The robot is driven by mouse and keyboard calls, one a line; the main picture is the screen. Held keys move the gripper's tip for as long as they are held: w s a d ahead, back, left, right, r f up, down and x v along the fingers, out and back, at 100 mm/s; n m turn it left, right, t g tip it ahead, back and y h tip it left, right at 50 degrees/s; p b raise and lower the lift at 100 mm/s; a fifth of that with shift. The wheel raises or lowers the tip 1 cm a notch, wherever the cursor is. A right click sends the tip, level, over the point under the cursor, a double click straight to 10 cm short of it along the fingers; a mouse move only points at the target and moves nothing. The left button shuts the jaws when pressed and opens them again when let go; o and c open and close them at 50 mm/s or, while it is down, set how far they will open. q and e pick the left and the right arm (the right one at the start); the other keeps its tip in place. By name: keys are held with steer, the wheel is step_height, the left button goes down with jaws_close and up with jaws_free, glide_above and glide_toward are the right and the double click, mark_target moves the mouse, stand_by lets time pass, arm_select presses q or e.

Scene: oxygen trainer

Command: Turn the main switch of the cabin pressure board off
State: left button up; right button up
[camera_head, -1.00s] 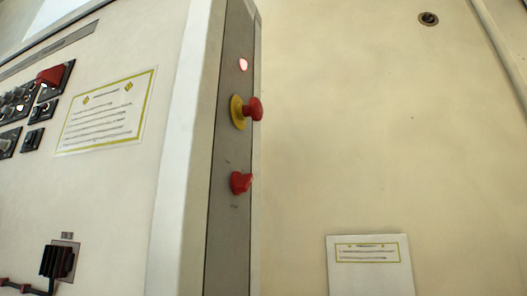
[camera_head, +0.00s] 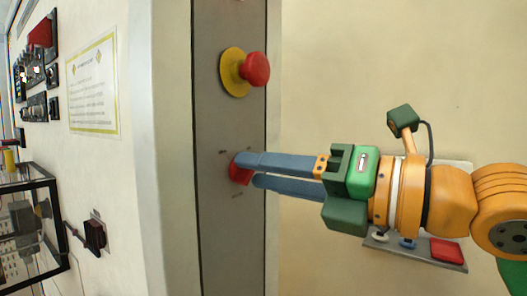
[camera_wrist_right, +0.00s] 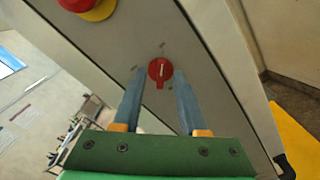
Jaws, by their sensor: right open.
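The red rotary main switch (camera_head: 240,170) is on the narrow grey panel (camera_head: 228,120), below the emergency stop button. My right gripper (camera_head: 248,172) reaches in from the right, its blue-grey fingertips at the switch. In the right wrist view the switch (camera_wrist_right: 160,71) shows its pale-marked handle, and the gripper (camera_wrist_right: 157,75) has its fingers apart, one on either side of it. I cannot tell whether the fingers touch the knob. My left gripper is not in view.
A red emergency stop button (camera_head: 255,69) on a yellow collar sits just above the switch. A yellow-bordered notice (camera_head: 93,87) is on the cabinet at left. A dark-framed case (camera_head: 62,235) stands at lower left.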

steer(key=shift+d, duration=0.3)
steer(key=shift+a, duration=0.1)
jaws_close()
steer(key=shift+n, duration=0.3)
steer(key=n+b, duration=0.1)
steer(key=n, duration=0.2)
steer(key=n+b, duration=0.1)
steer(key=n, duration=1.3)
steer(key=shift+s+a, duration=0.1)
steer(key=shift+s, duration=0.05)
steer(key=shift+n, duration=0.3)
